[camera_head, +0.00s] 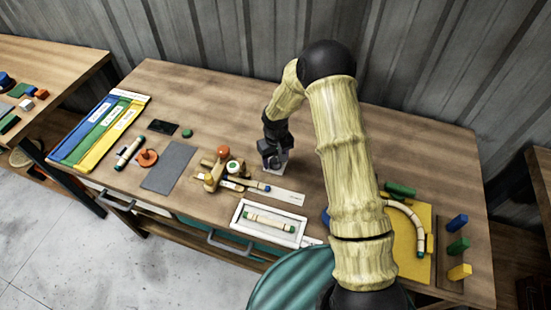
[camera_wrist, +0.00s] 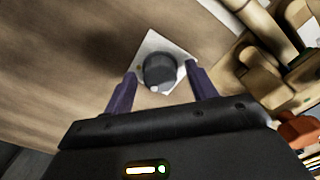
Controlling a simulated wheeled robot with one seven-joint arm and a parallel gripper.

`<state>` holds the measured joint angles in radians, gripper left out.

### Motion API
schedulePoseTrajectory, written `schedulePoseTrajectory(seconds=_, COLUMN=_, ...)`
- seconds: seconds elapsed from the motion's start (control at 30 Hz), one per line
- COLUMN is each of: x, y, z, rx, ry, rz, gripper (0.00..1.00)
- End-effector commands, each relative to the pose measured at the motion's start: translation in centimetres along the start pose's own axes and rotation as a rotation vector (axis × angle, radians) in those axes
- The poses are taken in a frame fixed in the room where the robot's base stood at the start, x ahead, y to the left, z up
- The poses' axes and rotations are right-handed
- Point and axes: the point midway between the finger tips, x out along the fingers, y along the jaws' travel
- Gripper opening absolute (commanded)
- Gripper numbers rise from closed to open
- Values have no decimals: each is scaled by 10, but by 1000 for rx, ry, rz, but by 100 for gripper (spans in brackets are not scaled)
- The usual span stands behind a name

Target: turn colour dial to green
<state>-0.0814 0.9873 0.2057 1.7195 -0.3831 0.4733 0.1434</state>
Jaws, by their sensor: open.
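The colour dial (camera_wrist: 159,70) is a dark round knob on a pale square plate (camera_wrist: 150,43) on the wooden table. In the wrist view a small light spot sits at its lower edge; no green shows on it. My gripper (camera_wrist: 160,88) is open, with one finger on each side of the knob's near part. I cannot tell whether the fingers touch it. In the head view my gripper (camera_head: 271,160) is over the plate (camera_head: 281,170) and hides the knob.
A wooden jig (camera_head: 215,172) with an orange-red knob stands just left of my gripper. A white tray (camera_head: 240,223) with a rattan piece lies in front. A yellow mat (camera_head: 408,262) and coloured blocks (camera_head: 457,245) are at the right. The table behind the dial is clear.

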Motion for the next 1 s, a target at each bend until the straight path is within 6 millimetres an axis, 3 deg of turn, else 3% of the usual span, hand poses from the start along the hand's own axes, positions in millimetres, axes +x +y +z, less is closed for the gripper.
schedulePoseTrajectory(seconds=0.17, x=-3, y=0, z=0, rx=0, ry=0, rz=0, gripper=57)
schedulePoseTrajectory(seconds=0.37, x=-26, y=0, z=-1, rx=2, ry=3, rz=0, gripper=57)
schedulePoseTrajectory(seconds=1.0, x=-150, y=1, z=-1, rx=1, ry=4, rz=1, gripper=57)
